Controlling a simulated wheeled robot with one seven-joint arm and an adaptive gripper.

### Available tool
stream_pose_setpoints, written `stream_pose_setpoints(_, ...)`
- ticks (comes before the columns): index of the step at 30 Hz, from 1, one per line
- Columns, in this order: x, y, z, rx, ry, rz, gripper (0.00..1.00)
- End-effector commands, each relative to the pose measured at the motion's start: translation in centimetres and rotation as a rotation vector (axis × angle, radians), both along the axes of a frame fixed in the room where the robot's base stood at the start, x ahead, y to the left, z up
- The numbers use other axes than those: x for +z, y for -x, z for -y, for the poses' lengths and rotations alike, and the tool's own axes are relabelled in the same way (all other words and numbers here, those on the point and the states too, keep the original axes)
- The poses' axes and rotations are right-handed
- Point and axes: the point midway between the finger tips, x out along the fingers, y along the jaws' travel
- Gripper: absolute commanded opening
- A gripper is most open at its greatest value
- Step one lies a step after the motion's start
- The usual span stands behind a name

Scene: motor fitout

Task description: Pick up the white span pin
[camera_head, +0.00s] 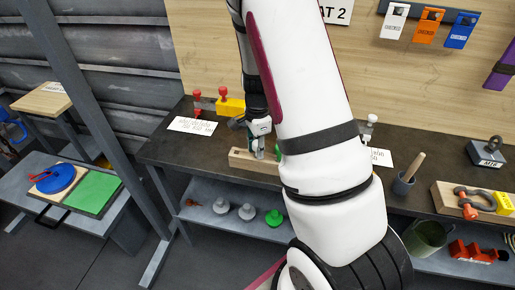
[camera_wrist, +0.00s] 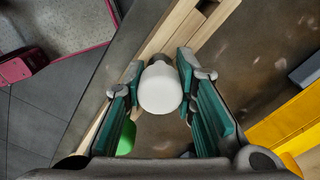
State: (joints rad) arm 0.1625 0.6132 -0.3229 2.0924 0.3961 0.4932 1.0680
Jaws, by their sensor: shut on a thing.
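The white span pin (camera_wrist: 161,92) shows in the wrist view as a round white head between the two green finger pads, with a darker part behind it. My gripper (camera_wrist: 158,78) is shut on it. In the head view my gripper (camera_head: 259,146) points down at the wooden block (camera_head: 240,158) on the dark bench. My arm hides much of the block there. I cannot tell whether the pin is still seated in the block or clear of it. A green pin (camera_wrist: 126,138) is close beside the left finger in the wrist view.
Red and yellow parts (camera_head: 230,106) and a label card (camera_head: 192,126) lie left of the block. Grey and green knobs sit on the shelf (camera_head: 215,222) below.

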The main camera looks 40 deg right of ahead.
Motion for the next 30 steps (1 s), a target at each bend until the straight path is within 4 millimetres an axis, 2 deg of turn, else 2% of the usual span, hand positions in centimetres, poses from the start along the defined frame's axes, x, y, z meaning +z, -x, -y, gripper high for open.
stream_pose_setpoints(5,0.3,0.0,0.0,0.0,0.0,0.001,0.0)
stream_pose_setpoints(8,1.2,-0.1,0.0,0.002,0.001,0.002,0.0)
stream_pose_setpoints(18,7.6,-0.1,0.0,0.002,0.001,0.004,0.0)
stream_pose_setpoints(21,8.9,-0.1,0.0,0.002,0.001,0.002,0.0)
stream_pose_setpoints(25,9.8,0.0,0.0,0.0,0.0,0.001,0.0)
stream_pose_setpoints(30,10.0,0.0,0.0,0.0,0.0,0.0,0.0)
